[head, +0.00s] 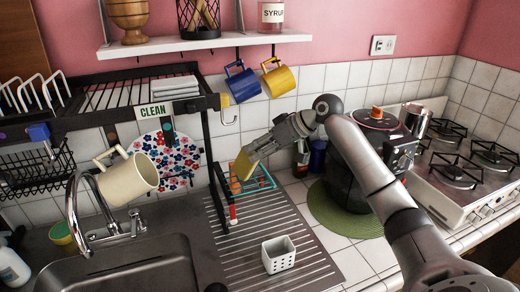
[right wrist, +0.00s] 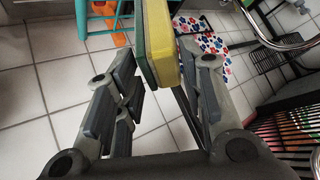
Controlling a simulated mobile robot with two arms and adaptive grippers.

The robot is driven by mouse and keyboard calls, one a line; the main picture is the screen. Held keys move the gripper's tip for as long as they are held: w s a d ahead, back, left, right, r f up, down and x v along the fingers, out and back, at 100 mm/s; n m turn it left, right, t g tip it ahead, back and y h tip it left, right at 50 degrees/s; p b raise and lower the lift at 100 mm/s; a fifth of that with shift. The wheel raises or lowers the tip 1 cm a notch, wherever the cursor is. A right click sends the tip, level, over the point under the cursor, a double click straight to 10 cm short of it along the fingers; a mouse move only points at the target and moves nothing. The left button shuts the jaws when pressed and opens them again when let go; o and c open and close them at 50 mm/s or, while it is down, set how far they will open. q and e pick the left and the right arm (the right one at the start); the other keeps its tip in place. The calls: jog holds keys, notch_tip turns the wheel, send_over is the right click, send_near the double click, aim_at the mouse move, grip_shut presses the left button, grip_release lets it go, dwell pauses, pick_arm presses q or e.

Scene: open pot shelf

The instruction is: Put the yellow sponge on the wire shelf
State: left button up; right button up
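The yellow sponge (head: 245,164) is in my right gripper (head: 252,152), above the ribbed drainboard. In the right wrist view the sponge (right wrist: 162,45) shows a yellow side and a green side between the two fingers. My right gripper (right wrist: 163,75) is closed on it. The wire shelf (head: 102,97) is a black rack at the left, with a white "CLEAN" sign on its front edge. The sponge is to the right of this shelf and lower than it. My left gripper is not in view.
A folded white stack (head: 175,86) occupies the shelf's right end; its middle slats are bare. A blue mug (head: 243,82) and a yellow mug (head: 278,78) hang above my gripper. A cream mug (head: 130,172) hangs tilted below the shelf. A white holder (head: 278,254) stands on the drainboard.

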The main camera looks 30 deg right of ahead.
jog(key=shift+o, duration=1.1)
jog(key=shift+r, duration=0.1)
jog(key=shift+s+d+r, duration=0.1)
jog(key=shift+d+r, duration=0.05)
jog(key=shift+d, duration=0.05)
jog(key=b+v, duration=0.3)
jog(key=v, duration=0.8)
jog(key=shift+s+r, duration=0.15)
jog(key=shift+s, duration=0.05)
jog(key=shift+d, duration=0.1)
